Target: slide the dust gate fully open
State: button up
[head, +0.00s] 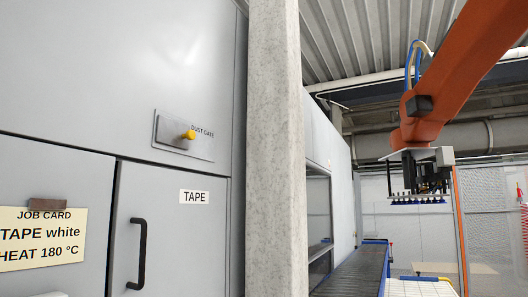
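The dust gate (168,133) is a grey metal plate on the front of the grey cabinet, left of the picture's middle. A yellow knob (188,135) sticks out of it, right of the left end of the plate. The words DUST GATE stand just above and right of the knob. How far the gate is open cannot be told from this view. My gripper is not in view.
Below are a cabinet door with a black handle (139,254), a TAPE label (195,197) and a job card (41,238). A concrete column (274,150) stands right of the gate. An orange arm (455,75) with suction cups hangs above a conveyor (351,273).

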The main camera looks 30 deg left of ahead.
aim_at(170, 132)
jog(key=u, duration=0.5)
jog(key=i, duration=1.05)
jog(key=u, duration=0.95)
